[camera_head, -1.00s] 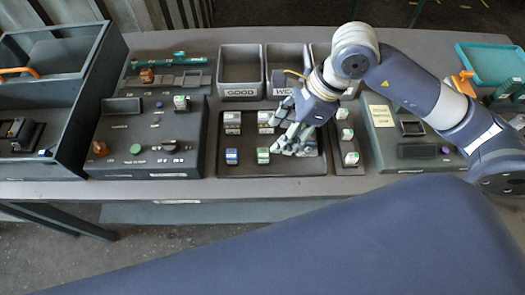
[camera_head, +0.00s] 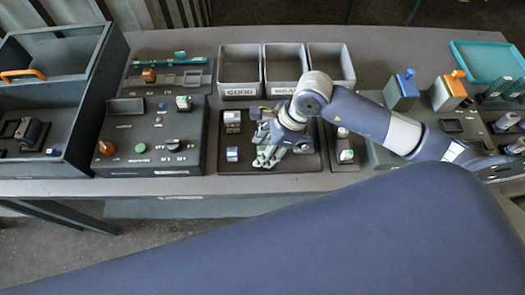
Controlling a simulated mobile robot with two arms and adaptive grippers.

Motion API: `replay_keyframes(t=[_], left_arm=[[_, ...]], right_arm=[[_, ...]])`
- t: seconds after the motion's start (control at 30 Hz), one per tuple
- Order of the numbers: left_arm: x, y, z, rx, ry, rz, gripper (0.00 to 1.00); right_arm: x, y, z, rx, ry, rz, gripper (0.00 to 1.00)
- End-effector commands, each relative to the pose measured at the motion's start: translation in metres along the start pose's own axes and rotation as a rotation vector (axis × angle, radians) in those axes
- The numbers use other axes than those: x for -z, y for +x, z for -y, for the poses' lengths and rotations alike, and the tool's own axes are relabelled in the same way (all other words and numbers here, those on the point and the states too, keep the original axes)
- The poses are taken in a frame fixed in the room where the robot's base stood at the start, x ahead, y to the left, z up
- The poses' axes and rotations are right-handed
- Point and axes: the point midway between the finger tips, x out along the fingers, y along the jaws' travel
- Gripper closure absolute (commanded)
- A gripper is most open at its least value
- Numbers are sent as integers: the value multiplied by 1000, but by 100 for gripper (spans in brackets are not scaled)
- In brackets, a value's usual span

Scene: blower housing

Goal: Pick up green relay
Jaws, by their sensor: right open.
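My right gripper (camera_head: 267,157) is open and low over the dark tray (camera_head: 229,172), its fingers pointing down and to the left. It covers the spot where the green relay stood in the earlier view. The relay is hidden or nearly so, and I cannot tell whether the fingers touch it. A blue relay (camera_head: 232,155) stands in the tray to the left of the gripper. White relays (camera_head: 232,115) stand behind the blue one. My left gripper is not in view.
Three grey bins (camera_head: 240,92) stand behind the tray. A test panel (camera_head: 130,128) with knobs and a white-and-green relay (camera_head: 184,102) is on the left. A narrow strip with small relays (camera_head: 345,155) lies right of the tray. A teal tray (camera_head: 485,60) is far right.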

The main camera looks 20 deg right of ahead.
Motion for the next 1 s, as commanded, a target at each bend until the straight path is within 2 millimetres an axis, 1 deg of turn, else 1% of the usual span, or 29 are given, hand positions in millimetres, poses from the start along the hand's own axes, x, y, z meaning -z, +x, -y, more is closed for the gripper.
replay_keyframes(t=[0.03, 0.07, 0.1, 0.17, 0.2, 0.23, 0.67, 0.83, 0.97, 1.0], left_arm=[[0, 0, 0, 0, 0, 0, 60], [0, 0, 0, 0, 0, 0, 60], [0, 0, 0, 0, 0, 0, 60], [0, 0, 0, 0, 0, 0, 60], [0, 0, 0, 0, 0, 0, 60], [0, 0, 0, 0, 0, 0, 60], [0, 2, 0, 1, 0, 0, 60], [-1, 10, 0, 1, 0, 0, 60], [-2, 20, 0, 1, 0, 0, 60], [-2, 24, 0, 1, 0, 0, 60]], right_arm=[[0, 0, 0, 0, 0, 0, 52], [0, 0, 0, 0, 0, 0, 56], [0, 0, 0, 0, 0, 0, 65], [0, 0, 0, 0, 0, 0, 79], [0, 0, 0, 0, 0, 0, 88], [0, 0, 0, 0, 0, 0, 91], [-1, -2, 1, 2, -1, 1, 90], [-5, -13, 2, 5, -2, 2, 90], [-12, -30, 2, 8, -5, 3, 90], [-13, -31, -5, 1, -6, 0, 90]])
